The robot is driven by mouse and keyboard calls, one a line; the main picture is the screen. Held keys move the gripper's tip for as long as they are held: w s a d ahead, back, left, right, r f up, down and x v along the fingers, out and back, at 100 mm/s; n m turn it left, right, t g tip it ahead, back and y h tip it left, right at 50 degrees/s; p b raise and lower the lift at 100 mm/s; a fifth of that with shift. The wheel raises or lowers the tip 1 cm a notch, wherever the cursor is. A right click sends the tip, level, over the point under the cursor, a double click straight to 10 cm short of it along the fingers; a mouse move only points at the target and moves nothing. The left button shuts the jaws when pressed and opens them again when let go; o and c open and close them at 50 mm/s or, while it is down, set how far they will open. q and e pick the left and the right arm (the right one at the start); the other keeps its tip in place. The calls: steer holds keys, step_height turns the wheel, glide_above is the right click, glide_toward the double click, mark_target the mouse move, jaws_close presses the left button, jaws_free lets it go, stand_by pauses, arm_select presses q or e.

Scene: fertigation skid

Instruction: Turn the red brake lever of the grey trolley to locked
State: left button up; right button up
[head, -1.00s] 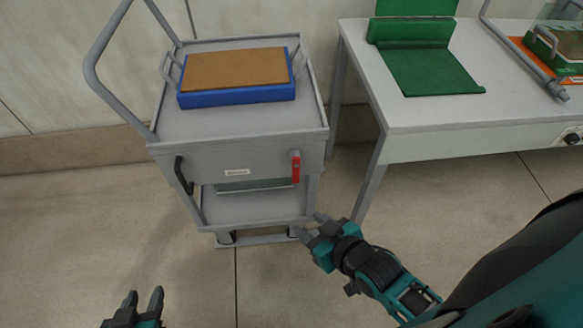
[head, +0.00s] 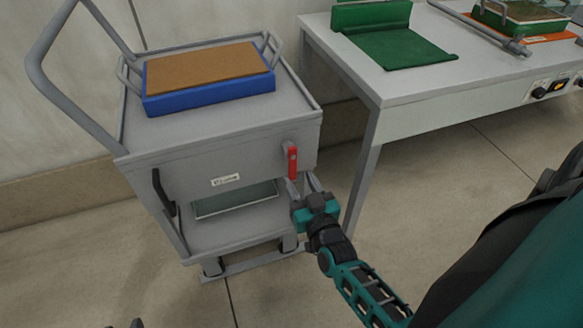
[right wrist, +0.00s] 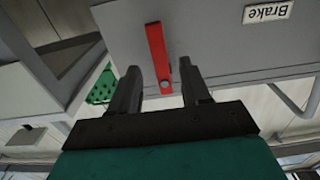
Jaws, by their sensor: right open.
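The grey trolley (head: 150,165) stands left of the white table. Its red brake lever (head: 292,162) hangs straight down at the right of the front panel. In the right wrist view, which is upside down, the red lever (right wrist: 156,50) runs from a round grey pivot. A white "Brake" label (right wrist: 268,12) is beside it. My right gripper (head: 302,183) is just below and in front of the lever. Its open fingers (right wrist: 160,78) straddle the pivot end in the wrist picture, with gaps on both sides. Only dark tips of my left gripper (head: 136,323) show at the bottom edge.
A blue tray with a brown top (head: 208,95) sits on the trolley. A black handle (head: 162,190) is on the panel's left. The white table (head: 420,95) carries a green folded piece (head: 400,48); its near leg stands right of my gripper. Floor in front is clear.

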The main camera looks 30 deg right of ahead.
mark_target(293, 169)
steer(key=b+x, duration=0.1)
steer(key=x, duration=0.5)
steer(key=shift+w, duration=0.2)
jaws_close()
stand_by(0.4)
